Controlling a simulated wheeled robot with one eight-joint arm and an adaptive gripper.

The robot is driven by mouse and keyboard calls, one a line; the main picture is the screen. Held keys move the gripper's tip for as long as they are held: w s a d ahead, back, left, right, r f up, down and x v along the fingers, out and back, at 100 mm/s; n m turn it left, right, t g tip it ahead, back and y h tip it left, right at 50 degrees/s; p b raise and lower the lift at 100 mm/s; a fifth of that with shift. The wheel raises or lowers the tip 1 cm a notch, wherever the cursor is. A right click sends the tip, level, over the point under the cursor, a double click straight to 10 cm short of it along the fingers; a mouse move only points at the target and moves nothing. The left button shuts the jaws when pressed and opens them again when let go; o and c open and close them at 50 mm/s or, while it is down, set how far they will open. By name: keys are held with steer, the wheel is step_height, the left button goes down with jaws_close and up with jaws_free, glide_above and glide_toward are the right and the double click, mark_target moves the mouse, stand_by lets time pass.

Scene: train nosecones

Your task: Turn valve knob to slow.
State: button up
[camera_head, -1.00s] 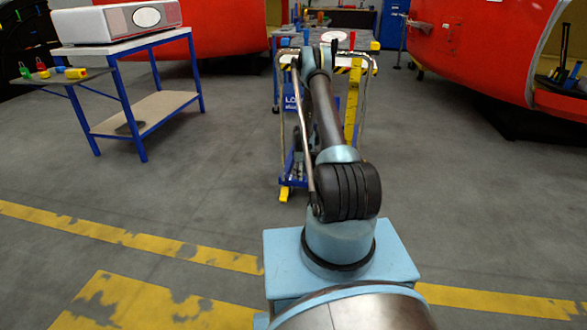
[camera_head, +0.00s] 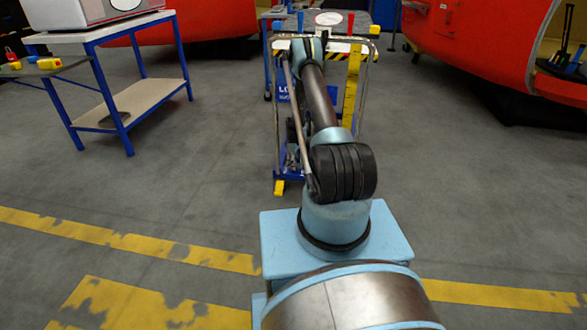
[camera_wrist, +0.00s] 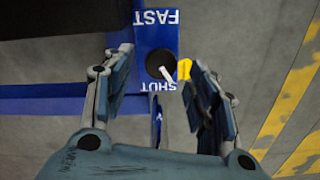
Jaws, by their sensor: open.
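The valve knob (camera_wrist: 161,65) is a dark round disc on a blue plate (camera_wrist: 155,36) in the wrist view. A pale pointer on it slants toward the lower right. The plate reads FAST above the knob and SHUT below it, both upside down; I see no SLOW label. A small yellow piece (camera_wrist: 184,69) is at the knob's right. My gripper (camera_wrist: 160,58) is open, with one finger on each side of the knob and nothing held. Whether a finger touches it is unclear. In the head view my arm hides the knob.
A trolley (camera_head: 353,95) with a yellow post and hazard stripes stands ahead of me. A blue-legged workbench (camera_head: 107,35) is at the left. Red train nosecones (camera_head: 470,45) stand behind and at the right. The grey floor between has free room.

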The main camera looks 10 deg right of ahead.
steer(key=shift+f, duration=1.35)
steer(key=c, duration=1.1)
